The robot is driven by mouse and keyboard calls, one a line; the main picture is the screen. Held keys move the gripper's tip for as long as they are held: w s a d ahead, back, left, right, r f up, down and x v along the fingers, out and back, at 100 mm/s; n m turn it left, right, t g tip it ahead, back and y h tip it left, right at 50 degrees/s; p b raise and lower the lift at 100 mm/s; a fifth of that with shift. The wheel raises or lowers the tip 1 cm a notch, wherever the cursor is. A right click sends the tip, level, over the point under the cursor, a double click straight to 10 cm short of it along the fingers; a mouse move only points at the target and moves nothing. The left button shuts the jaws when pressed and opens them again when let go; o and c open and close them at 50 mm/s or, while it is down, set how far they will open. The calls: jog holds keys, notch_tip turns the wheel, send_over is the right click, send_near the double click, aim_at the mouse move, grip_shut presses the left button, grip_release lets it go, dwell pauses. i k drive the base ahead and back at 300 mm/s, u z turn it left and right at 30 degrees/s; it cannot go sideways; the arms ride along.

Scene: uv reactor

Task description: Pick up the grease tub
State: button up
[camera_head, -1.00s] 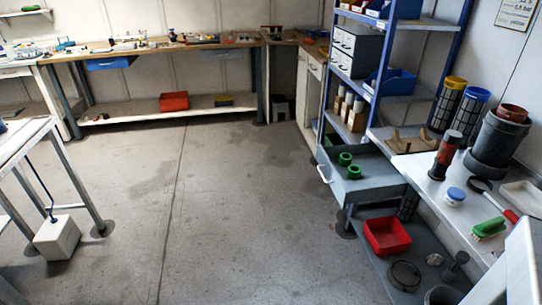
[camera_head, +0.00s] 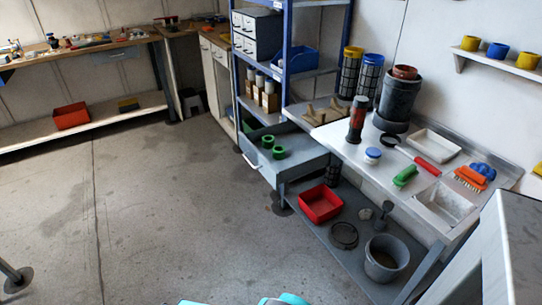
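A small white tub with a blue lid (camera_head: 373,155), which looks like the grease tub, stands upright on the pale sink counter at the right. No gripper fingers show; only a bit of cyan and white, perhaps part of my arm, shows at the bottom edge.
A green brush (camera_head: 405,176) lies in front of the tub; a dark pot (camera_head: 398,100) stands behind. An open grey drawer (camera_head: 290,170) with green rings juts out left. The lower shelf holds a red bin (camera_head: 320,204) and a bucket (camera_head: 386,258). The floor (camera_head: 170,215) is clear.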

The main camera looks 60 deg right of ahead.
aim_at(373, 161)
jog(key=u, duration=0.8)
jog(key=k, duration=0.15)
jog(key=z, duration=2.65)
jog(key=k, duration=0.9)
jog(key=u, duration=0.2)
jog(key=i, duration=0.55)
